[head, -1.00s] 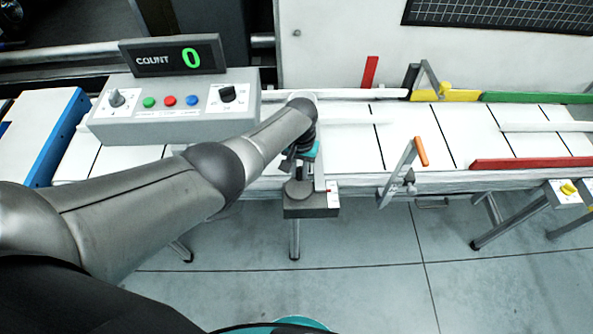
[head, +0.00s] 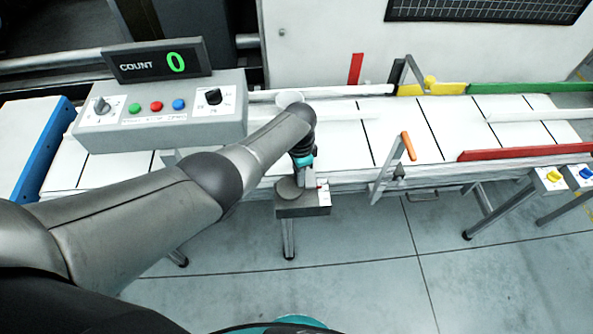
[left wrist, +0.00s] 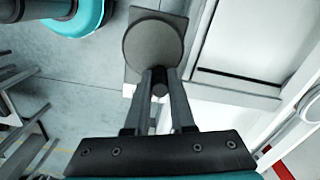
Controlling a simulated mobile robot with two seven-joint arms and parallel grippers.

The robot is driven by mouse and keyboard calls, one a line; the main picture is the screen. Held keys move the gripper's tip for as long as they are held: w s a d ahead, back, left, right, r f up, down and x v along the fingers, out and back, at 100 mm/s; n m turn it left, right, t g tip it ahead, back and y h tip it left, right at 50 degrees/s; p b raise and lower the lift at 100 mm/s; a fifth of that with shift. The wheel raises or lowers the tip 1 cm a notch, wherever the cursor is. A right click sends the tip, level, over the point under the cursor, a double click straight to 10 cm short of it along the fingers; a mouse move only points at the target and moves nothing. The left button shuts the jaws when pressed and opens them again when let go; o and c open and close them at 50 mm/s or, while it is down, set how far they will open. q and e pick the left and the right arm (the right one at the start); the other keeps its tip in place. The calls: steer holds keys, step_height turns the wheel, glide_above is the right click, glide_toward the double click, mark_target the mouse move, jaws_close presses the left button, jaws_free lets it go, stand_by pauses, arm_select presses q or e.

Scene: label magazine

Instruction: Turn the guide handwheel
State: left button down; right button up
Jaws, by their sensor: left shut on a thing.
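The guide handwheel is a grey round disc (head: 288,187) on a small dark box (head: 303,205) at the conveyor's near edge. In the left wrist view the disc (left wrist: 153,45) lies just beyond my fingertips, with a short dark knob (left wrist: 160,82) at its near side. My left gripper (head: 307,184) reaches down to the wheel's right side in the head view. In the left wrist view its two fingers (left wrist: 161,78) are closed on the knob. The arm hides part of the conveyor behind it. My right gripper is in neither view.
A control box (head: 160,115) with buttons, knobs and a count display (head: 158,62) reading 0 stands at left. An orange-handled lever (head: 408,146) stands to the right. Red (head: 520,153), yellow and green rails line the white conveyor. The floor in front is mostly open.

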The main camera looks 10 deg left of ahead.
mark_target(293, 196)
arm_select(q)
steer(key=m, duration=0.2)
steer(key=s+m, duration=0.1)
steer(key=d+m+p, duration=0.1)
steer(key=m, duration=0.1)
steer(key=shift+s+m, duration=0.2)
steer(key=shift+m, duration=0.1)
steer(key=m, duration=0.2)
steer(key=s+m+p, duration=0.1)
steer(key=m, duration=0.2)
steer(key=shift+s+m, duration=0.2)
steer(key=shift+m, duration=0.1)
steer(key=m, duration=0.3)
steer(key=s+m, duration=0.1)
steer(key=m, duration=0.1)
steer(key=shift+s+a, duration=0.1)
steer(key=shift+a, duration=0.3)
steer(key=shift+s+a+m, duration=0.15)
steer(key=shift+a+m, duration=0.05)
steer(key=shift+m, duration=0.9)
steer(key=shift+s+a+m, duration=0.15)
steer(key=shift+a+m, duration=0.05)
steer(key=shift+m, duration=0.9)
steer(key=c, duration=0.8)
jaws_free()
steer(key=shift+o, duration=0.2)
steer(key=shift+r, duration=0.1)
